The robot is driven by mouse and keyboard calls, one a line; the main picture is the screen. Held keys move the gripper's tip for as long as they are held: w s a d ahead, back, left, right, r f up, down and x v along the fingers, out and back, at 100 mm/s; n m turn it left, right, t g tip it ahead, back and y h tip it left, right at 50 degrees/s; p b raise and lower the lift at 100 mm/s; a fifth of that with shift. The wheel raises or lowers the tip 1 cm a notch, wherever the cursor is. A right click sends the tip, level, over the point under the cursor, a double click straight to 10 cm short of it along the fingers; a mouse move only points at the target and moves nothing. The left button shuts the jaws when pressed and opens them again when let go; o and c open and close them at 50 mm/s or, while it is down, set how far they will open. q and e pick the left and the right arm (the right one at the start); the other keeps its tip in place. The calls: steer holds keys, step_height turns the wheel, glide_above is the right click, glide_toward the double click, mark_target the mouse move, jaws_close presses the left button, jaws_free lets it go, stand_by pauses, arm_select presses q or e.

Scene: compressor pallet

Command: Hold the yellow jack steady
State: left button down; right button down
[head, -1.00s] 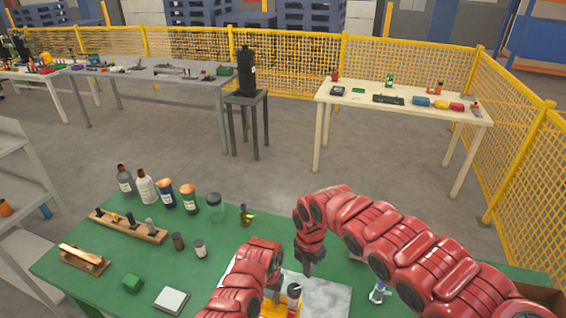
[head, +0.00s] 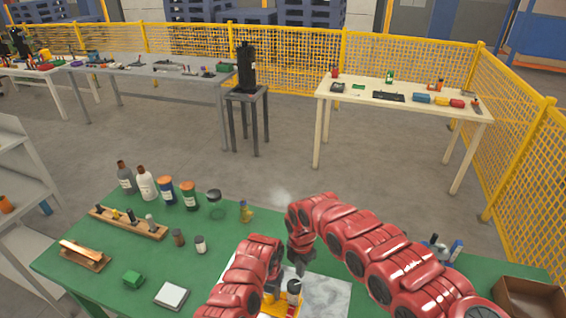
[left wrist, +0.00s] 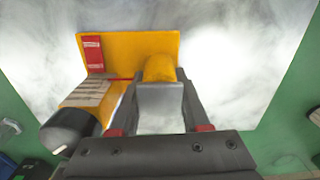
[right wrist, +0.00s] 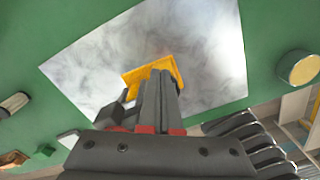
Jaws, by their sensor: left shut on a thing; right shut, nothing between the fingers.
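The yellow jack (head: 279,309) stands on the pale marbled plate (head: 331,296) at the front of the green table. My left gripper (head: 272,290) is at it. In the left wrist view the jack (left wrist: 128,48) shows a flat yellow body with a red label and a dark-ended cylinder on its left. My left gripper (left wrist: 160,88) is shut on a yellow knob of the jack. My right gripper (head: 302,270) is shut and empty, above the plate and behind the jack. In the right wrist view its closed fingers (right wrist: 160,80) hide part of the jack (right wrist: 136,79).
Bottles and jars (head: 147,184) stand at the back left of the green table (head: 120,245). A wooden rack (head: 152,232), a green block (head: 133,279) and a white pad (head: 171,295) lie at left. A brown box (head: 528,300) is at the right, beyond my right arm.

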steer(key=shift+f, duration=0.65)
steer(key=shift+s+a, duration=0.2)
steer(key=shift+s, duration=0.05)
stand_by(0.3)
steer(key=shift+s+d, duration=0.2)
steer(key=shift+d, duration=0.1)
steer(key=shift+s+d, duration=0.35)
steer(key=shift+s, duration=0.3)
stand_by(0.4)
